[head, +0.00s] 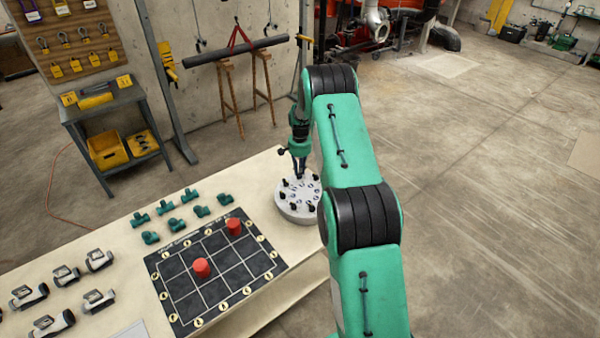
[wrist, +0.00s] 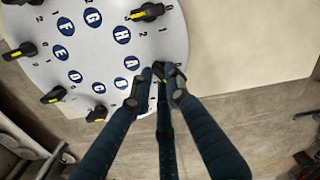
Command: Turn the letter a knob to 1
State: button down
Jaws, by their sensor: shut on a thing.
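A round pale dial plate (head: 293,211) with several black knobs stands at the far end of the bench. In the wrist view the plate (wrist: 85,60) shows blue letter discs A to H. My gripper (head: 301,174) reaches down onto the plate. In the wrist view its fingers (wrist: 166,78) are closed around the black knob beside the letter A disc (wrist: 131,62). That letter a knob (wrist: 158,70) is mostly covered by the fingers, so its pointing direction and number marks cannot be read.
Neighbouring knobs stand close by, one near H (wrist: 147,12) and one near C (wrist: 97,113).

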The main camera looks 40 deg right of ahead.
jog(key=c, duration=1.7)
grip_release()
jog(key=shift+o, duration=0.2)
jog(key=shift+r, duration=0.1)
notch_tip(320, 180, up, 12)
